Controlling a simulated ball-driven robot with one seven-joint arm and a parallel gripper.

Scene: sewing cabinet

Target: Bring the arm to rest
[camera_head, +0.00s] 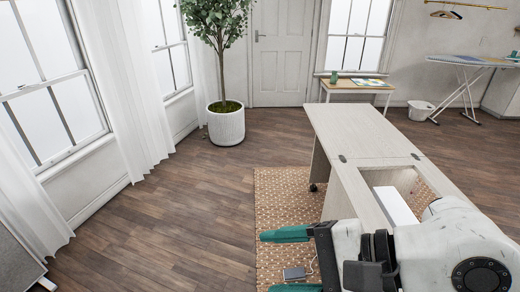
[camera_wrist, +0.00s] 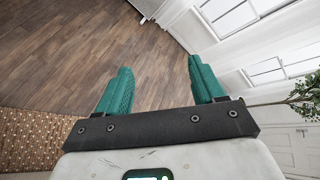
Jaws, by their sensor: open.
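My gripper (camera_head: 290,262) shows at the lower middle of the head view, with its two green fingers spread apart and pointing left. It is in front of the near end of the sewing cabinet (camera_head: 345,128), above the patterned rug. In the wrist view my gripper (camera_wrist: 162,80) is open with nothing between its fingers. My white arm covers the lower right of the head view and hides part of the cabinet.
The cabinet top has an opening with a white piece (camera_head: 396,206) in it. A patterned rug (camera_head: 275,200) lies below, with a small grey pedal (camera_head: 294,273) on it. A potted plant (camera_head: 226,124) stands near the door.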

